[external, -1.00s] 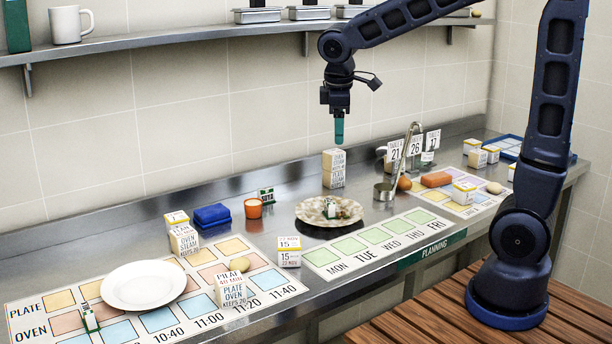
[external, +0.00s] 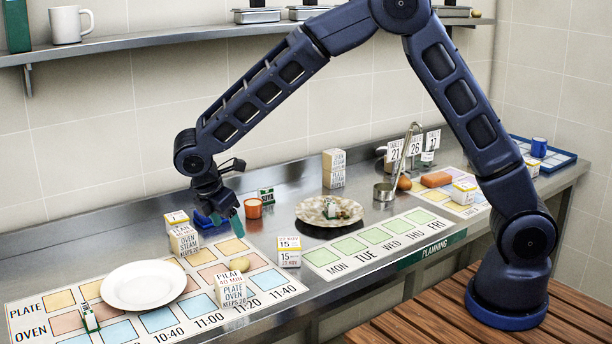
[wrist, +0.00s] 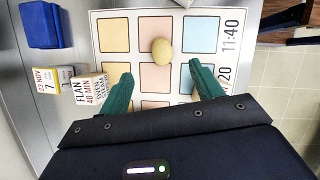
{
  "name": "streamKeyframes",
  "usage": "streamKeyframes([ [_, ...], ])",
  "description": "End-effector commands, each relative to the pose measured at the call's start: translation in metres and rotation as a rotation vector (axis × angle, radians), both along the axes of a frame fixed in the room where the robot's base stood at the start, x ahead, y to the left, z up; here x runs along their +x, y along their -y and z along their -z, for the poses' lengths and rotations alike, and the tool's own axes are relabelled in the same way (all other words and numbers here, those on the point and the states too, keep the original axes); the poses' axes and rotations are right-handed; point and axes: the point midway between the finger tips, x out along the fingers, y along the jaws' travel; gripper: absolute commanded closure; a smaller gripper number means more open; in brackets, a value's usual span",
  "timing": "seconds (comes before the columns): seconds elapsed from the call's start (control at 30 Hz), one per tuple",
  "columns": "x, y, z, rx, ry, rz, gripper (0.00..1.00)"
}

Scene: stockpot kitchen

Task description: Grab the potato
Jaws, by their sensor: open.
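A tan, round potato (external: 239,264) lies on the printed card grid (external: 70,320) on the steel counter, just behind the "Pilaf 40 min" block (external: 231,291). In the wrist view the potato (wrist: 162,50) rests near the line between two coloured cells, ahead of the fingertips and roughly centred between them. My gripper (external: 236,228) is tilted and above the counter, up and behind the potato in the external view. Its green fingers (wrist: 160,76) are spread wide in the wrist view with nothing between them.
A white plate (external: 143,286) lies left on the grid. Lettered blocks (external: 183,240) and a blue box (wrist: 41,25) stand beside the grid. An orange cup (external: 253,208), a speckled plate (external: 312,214) and a "15" block stack (external: 289,251) stand to the right.

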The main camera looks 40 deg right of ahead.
Motion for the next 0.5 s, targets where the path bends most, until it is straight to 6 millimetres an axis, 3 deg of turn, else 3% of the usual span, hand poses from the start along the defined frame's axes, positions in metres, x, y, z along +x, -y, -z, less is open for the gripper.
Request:
streamKeyframes([
  [0.2, -0.004, -0.017, 0.02, -0.02, -0.016, -0.05, 0.35],
  [0.5, 0.0, -0.002, 0.056, -0.021, -0.016, -0.051, 0.35],
])
